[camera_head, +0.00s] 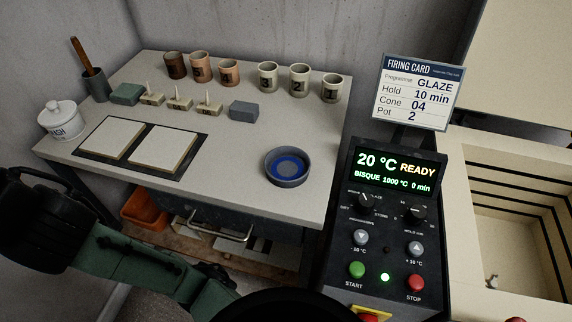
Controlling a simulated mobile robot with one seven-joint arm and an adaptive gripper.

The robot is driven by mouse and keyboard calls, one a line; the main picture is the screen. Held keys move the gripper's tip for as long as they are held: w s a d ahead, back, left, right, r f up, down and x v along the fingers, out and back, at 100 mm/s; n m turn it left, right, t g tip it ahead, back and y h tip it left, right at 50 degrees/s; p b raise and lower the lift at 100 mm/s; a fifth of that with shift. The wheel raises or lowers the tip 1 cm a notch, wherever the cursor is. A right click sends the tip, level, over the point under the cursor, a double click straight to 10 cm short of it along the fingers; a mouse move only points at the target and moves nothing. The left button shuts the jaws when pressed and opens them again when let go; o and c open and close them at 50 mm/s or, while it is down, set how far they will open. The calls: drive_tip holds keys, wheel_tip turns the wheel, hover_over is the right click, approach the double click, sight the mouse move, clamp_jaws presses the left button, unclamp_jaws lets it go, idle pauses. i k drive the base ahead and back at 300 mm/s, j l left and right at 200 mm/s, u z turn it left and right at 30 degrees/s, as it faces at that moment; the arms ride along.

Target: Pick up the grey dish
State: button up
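The grey dish (288,180) is a shallow round dish with a blue inside. It stands upright on the light worktop (230,150), near its front right part. My green and black arm crosses the lower left of the view, in front of and below the worktop. My gripper does not show in the head view, so its fingers cannot be seen. Nothing touches the dish.
Two pale tiles (166,150) lie left of the dish. A blue-grey block (244,110) and small cone stands (180,103) are behind it. Several numbered cups (299,81) line the back. The kiln control panel (384,220) stands close on the right.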

sight(285, 167)
drive_tip(key=k+l+z, duration=0.1)
drive_tip(key=l, duration=0.25)
drive_tip(key=k+l+z, duration=0.1)
drive_tip(key=l, duration=0.3)
drive_tip(key=k+l, duration=0.15)
drive_tip(key=l, duration=0.25)
drive_tip(key=k+l+z, duration=0.15)
drive_tip(key=l, duration=0.25)
drive_tip(key=i, duration=0.05)
